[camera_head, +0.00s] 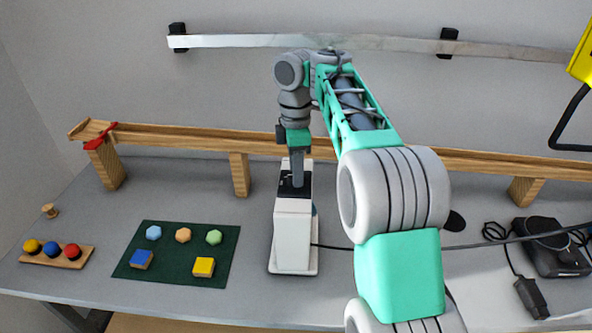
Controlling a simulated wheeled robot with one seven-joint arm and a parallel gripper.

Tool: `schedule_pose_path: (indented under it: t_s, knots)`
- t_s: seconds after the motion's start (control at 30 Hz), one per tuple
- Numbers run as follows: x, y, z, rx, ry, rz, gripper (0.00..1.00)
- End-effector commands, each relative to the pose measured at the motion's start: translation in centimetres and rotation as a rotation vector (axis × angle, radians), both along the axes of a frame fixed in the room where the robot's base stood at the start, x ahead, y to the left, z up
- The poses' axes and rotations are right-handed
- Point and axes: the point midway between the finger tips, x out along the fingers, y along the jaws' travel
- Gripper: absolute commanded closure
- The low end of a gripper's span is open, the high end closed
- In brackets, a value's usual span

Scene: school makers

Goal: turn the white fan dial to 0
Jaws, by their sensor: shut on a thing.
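A white upright box-like body on a flat white base, which looks like the fan's stand (294,235), stands in the middle of the grey table. Its top has a dark panel. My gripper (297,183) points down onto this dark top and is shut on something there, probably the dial. The dial itself is hidden behind the gripper, so its setting cannot be read. A dark cord runs from the stand to the right, passing behind my arm.
A green mat (140,240) with several coloured blocks and a wooden tray (88,256) with three coloured knobs lie left. A wooden rail (200,141) runs along the back. A black device (553,255) with cables sits right. A metal bar (250,41) is on the wall.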

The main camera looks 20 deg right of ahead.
Motion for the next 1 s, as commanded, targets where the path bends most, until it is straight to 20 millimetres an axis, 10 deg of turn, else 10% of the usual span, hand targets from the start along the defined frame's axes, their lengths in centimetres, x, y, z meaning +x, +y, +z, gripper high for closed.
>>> schedule_pose_path:
  t_s: [0.33,0.37,0.6,1.0]
  knots:
    - [0.0,0.0,0.0,0.000,0.000,0.005,1.00]
    - [0.0,0.0,0.0,0.000,0.000,0.005,0.63]
    - [0.0,0.0,0.0,0.000,0.000,0.004,0.43]
    - [0.1,0.0,2.1,0.000,-0.002,0.003,0.42]
